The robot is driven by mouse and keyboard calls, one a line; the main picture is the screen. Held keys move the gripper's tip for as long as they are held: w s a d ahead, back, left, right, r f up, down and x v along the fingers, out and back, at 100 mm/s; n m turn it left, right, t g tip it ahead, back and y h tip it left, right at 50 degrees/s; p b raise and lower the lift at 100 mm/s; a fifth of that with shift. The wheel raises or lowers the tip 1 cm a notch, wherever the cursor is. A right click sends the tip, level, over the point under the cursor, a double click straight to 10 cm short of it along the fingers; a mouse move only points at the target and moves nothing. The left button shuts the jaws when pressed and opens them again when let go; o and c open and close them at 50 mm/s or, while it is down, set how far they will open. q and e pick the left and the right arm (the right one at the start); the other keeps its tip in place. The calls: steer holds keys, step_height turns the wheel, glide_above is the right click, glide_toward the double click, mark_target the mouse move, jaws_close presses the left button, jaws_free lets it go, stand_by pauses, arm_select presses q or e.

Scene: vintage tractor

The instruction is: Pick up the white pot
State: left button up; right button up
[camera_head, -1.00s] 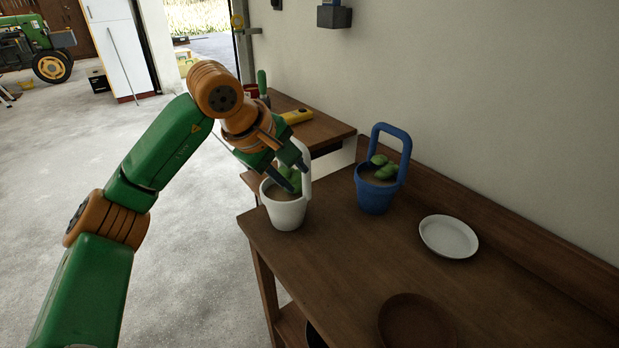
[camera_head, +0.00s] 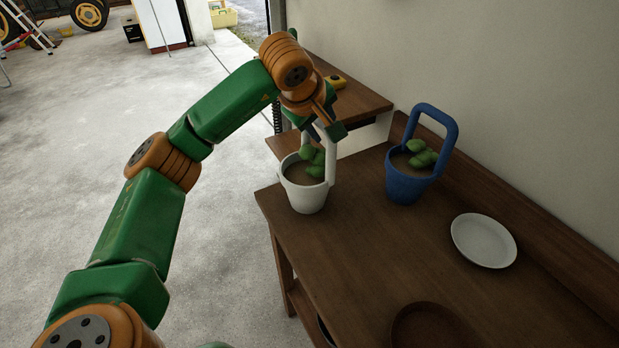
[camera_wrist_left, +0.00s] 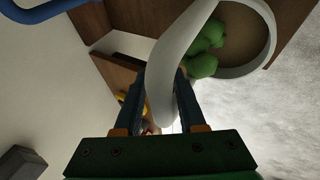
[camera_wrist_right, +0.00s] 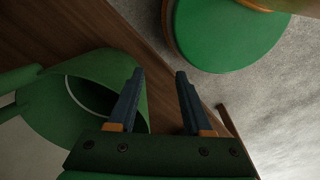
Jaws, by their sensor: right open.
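My left gripper (camera_head: 319,128) is above the pot at the top of the handle. In the left wrist view, the white handle (camera_wrist_left: 173,60) runs between the two dark fingers of my left gripper (camera_wrist_left: 161,80), which look spread apart. Whether either finger touches it I cannot tell. My right gripper (camera_wrist_right: 158,80) shows only in its own wrist view, open and empty.
A blue pot (camera_head: 407,184) with a similar handle stands right of the white pot. A white plate (camera_head: 484,241) and a dark brown dish (camera_head: 432,328) lie nearer on the bench. A wall runs behind. In the right wrist view, large green shapes lie close by.

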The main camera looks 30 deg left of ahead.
arm_select(q)
steer(key=shift+s+r, duration=0.1)
steer(key=shift+s, duration=0.1)
jaws_close()
steer(key=shift+w, duration=0.1)
stand_by(1.0)
